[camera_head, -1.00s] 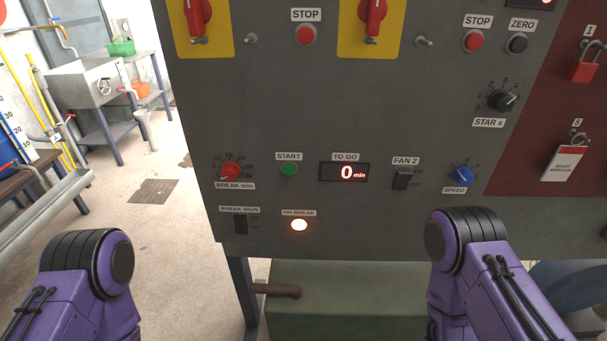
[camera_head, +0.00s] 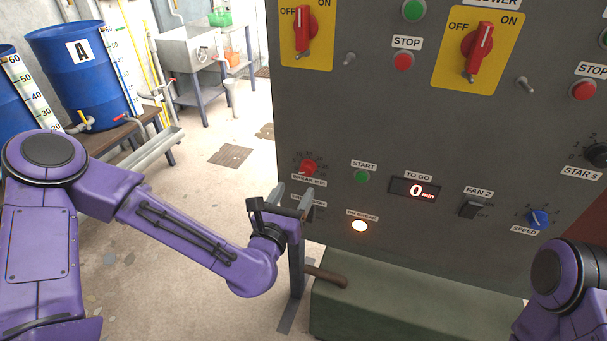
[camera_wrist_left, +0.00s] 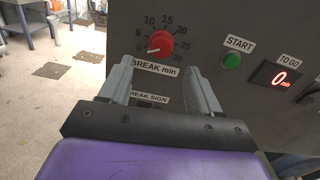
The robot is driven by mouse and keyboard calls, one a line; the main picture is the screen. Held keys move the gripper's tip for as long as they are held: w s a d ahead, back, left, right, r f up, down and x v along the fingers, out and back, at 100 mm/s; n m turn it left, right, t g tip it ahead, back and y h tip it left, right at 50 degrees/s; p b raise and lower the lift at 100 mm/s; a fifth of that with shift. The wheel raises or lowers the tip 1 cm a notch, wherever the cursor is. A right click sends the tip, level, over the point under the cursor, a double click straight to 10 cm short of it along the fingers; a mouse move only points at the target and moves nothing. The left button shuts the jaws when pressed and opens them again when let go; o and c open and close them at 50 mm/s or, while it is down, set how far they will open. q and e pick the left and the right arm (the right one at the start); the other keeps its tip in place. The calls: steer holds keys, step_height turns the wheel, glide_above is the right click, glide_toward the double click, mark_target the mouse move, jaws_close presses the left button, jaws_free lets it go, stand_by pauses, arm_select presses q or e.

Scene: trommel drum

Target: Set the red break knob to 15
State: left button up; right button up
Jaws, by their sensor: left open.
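The red break knob (camera_head: 308,167) is on the lower left of the grey panel, above its "BREAK min" label. In the left wrist view the knob (camera_wrist_left: 158,45) has a number scale around it, and its white mark points left, near the 0 end. My left gripper (camera_head: 292,195) is in front of the panel, just below the knob. In the left wrist view its two fingers (camera_wrist_left: 161,70) are apart with nothing between them, below the knob and on either side of the label. My right gripper is out of view; only part of my right arm shows.
A green START button (camera_head: 362,176) and a "TO GO" display (camera_head: 414,190) reading 0 min are right of the knob. A lit ON BREAK lamp (camera_head: 359,226) is below. A green box (camera_head: 400,300) stands under the panel. Open floor lies left.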

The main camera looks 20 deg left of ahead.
mark_target(306, 174)
arm_select(q)
steer(key=w+p, duration=0.1)
steer(key=w, duration=0.6)
steer(key=shift+d+p, duration=0.15)
steer(key=shift+p, duration=0.25)
steer(key=shift+c, duration=0.3)
steer(key=c, duration=1)
steer(key=shift+f+m, duration=0.1)
steer(key=shift+m, duration=0.2)
